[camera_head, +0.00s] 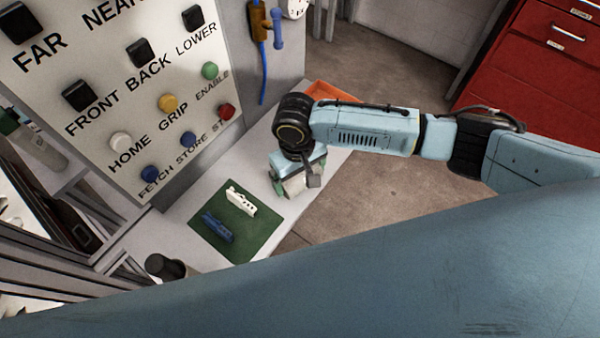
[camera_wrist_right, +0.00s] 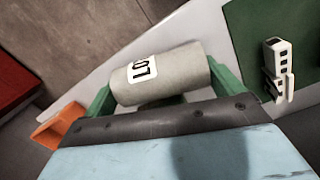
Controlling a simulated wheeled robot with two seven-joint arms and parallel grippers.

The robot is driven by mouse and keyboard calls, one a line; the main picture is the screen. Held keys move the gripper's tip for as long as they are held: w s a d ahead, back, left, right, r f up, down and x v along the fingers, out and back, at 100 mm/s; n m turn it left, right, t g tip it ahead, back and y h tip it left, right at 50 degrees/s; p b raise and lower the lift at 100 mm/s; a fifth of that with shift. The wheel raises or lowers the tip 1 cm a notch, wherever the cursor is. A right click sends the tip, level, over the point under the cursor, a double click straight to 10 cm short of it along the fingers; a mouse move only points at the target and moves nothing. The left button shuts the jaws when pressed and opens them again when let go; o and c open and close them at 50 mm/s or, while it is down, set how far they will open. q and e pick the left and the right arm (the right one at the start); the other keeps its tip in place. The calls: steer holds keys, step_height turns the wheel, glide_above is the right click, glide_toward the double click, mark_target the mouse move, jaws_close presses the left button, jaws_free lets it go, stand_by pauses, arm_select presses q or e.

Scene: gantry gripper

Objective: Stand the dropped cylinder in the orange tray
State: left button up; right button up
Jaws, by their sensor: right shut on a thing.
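My right gripper (camera_head: 292,188) is shut on a pale grey cylinder (camera_wrist_right: 190,72) with a white label reading "LO…". In the right wrist view the cylinder lies across between the green fingers of the gripper (camera_wrist_right: 165,85), one at each end. In the head view the cylinder (camera_head: 297,184) shows only in part under the wrist, over the white bench; its height above it is hard to judge. The orange tray (camera_head: 328,91) is at the bench's far end, partly hidden behind my right arm. It also shows at the left of the right wrist view (camera_wrist_right: 62,124). My left gripper is not in view.
A green mat (camera_head: 238,232) on the white bench (camera_head: 190,207) holds a white clip-like part (camera_head: 241,201) and a blue one (camera_head: 217,228). A button panel (camera_head: 130,85) rises at left. A dark round object (camera_head: 165,267) stands near the bench's near end. Red drawers (camera_head: 530,70) stand beyond.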

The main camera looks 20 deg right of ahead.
steer(key=o, duration=1.1)
steer(key=shift+f, duration=0.1)
